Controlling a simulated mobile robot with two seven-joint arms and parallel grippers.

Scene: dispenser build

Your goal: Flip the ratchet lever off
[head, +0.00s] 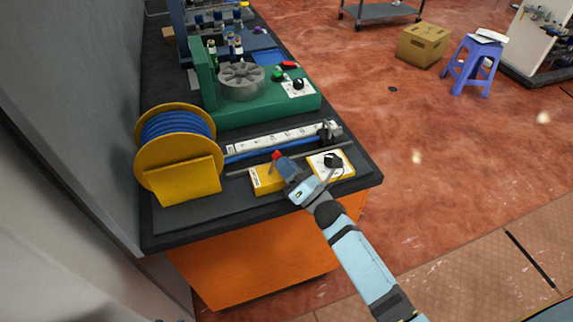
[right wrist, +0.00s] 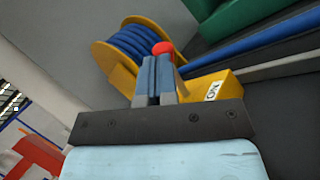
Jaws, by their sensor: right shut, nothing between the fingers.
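The ratchet lever shows as a red ball knob (head: 276,154) above a yellow housing (head: 266,181) on the dark bench. In the right wrist view the red knob (right wrist: 163,48) peeks out just past my fingertips, and its shaft is mostly hidden behind them. The yellow housing (right wrist: 207,88) there carries a white label that seems to read "ON". My right gripper (head: 283,164) is shut and empty, its tips right at the knob; I cannot tell whether they touch it. It also shows in the right wrist view (right wrist: 155,66). My left gripper is not in view.
A yellow spool of blue hose (head: 176,140) stands left of the lever. The blue hose (head: 255,147) runs right along a white ruled strip (head: 285,135). A black knob on a white plate (head: 331,162) sits close right of my gripper. A green fixture (head: 260,105) stands behind.

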